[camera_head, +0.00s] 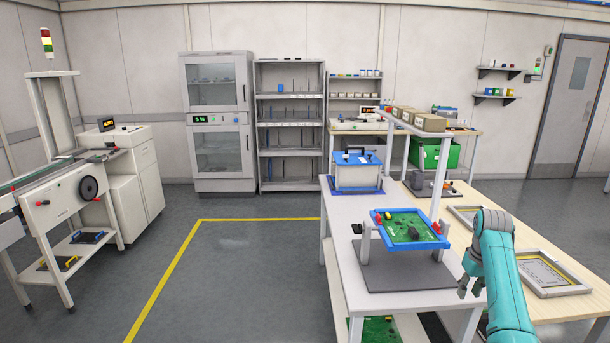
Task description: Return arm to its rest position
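My arm, teal, reaches up from the lower right corner and bends at a rounded elbow near the right end of the white workbench (340,230). My gripper (470,287) is grey and hangs at the bench's front right edge, partly hidden behind the arm. It is too small and covered to tell whether its fingers are apart. I see nothing held in it. It is to the right of and below the blue-framed green circuit board (408,232), apart from it in the picture. The board rests in a stand on the bench.
A blue-and-white box (357,172) stands behind the board. Framed trays (548,274) lie on the wooden table to the right of my arm. A post and shelf with cartons (420,121) rise behind the bench. The floor left of the bench is clear, with yellow lines.

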